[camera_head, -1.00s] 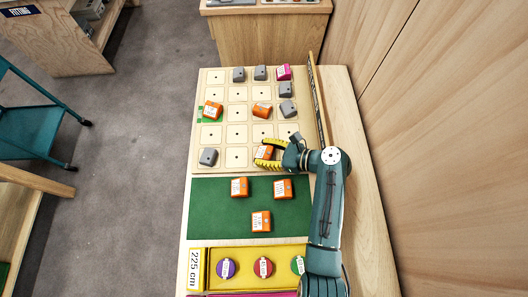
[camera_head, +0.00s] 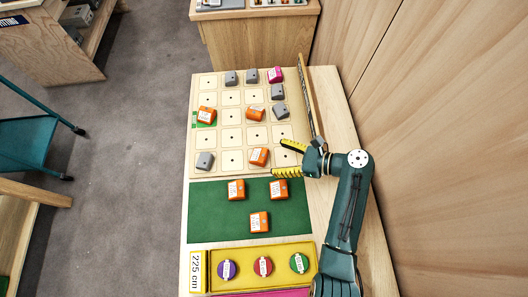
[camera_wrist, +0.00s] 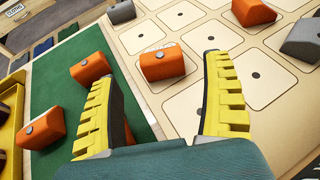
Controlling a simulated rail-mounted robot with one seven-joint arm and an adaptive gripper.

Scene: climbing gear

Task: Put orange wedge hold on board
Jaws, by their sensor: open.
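An orange wedge hold (camera_head: 258,156) sits on the pale board (camera_head: 232,158), in its nearest row. My gripper (camera_head: 280,158) is open and empty just to the right of this hold. In the wrist view the same hold (camera_wrist: 162,63) shows beyond the open yellow fingers, apart from them. Two more orange holds, one by a green-marked cell (camera_head: 207,114) and one farther right (camera_head: 255,114), sit higher on the board. Three orange holds, left (camera_head: 236,190), right (camera_head: 278,190) and near (camera_head: 259,222), lie on the green mat (camera_head: 210,225).
Several grey holds (camera_head: 204,160) and one magenta hold (camera_head: 275,74) are on the board. A yellow tray (camera_head: 281,282) with purple, red and green round pieces lies in front of the mat. An upright panel (camera_head: 312,100) edges the board's right side.

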